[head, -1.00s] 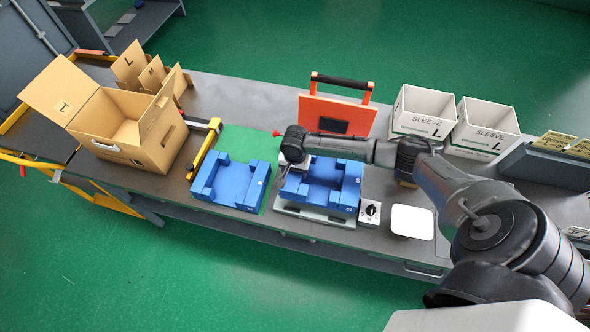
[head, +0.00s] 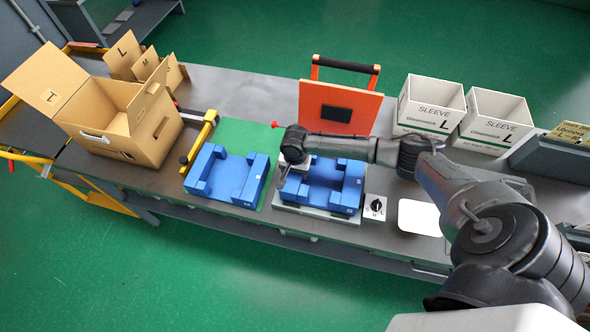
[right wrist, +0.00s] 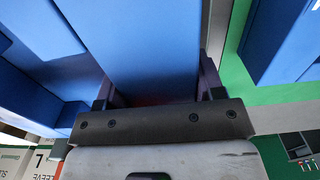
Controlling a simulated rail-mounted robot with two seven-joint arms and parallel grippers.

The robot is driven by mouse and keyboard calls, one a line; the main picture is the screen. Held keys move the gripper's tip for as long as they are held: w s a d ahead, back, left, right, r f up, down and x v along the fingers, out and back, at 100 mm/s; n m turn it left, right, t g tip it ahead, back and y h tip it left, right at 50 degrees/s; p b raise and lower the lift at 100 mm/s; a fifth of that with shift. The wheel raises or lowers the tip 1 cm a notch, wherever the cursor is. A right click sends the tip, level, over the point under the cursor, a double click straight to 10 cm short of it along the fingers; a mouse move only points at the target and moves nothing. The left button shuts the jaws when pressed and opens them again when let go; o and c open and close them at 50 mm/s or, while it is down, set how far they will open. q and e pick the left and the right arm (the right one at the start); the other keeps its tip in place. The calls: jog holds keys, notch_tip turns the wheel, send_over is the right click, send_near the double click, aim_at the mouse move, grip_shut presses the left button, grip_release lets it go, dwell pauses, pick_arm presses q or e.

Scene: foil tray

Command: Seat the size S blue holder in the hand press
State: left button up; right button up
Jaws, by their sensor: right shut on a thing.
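One blue holder (head: 330,184) is at the hand press's grey-white base (head: 316,212), below the upright orange press plate (head: 315,103). My right gripper (head: 284,177) is shut on this holder's left wall. In the right wrist view, the fingers of the right gripper (right wrist: 155,88) straddle a blue wall of the holder (right wrist: 150,40). Whether the holder sits fully flat on the base is hidden. A second blue holder (head: 232,178) lies on the green mat to the left. The size marks on both holders are too small to read. My left gripper is out of view.
A dial box (head: 376,207) and a white pad (head: 419,217) lie right of the press. An open cardboard box (head: 105,125) stands at left beside a yellow-and-black bar (head: 203,138). Two white sleeve boxes (head: 425,118) stand at back right.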

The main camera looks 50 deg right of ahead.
dwell(0.3)
jog(key=o, duration=1.3)
jog(key=shift+o, duration=0.5)
jog(key=shift+f, duration=0.1)
notch_tip(320, 180, up, 14)
jog(key=p, duration=0.1)
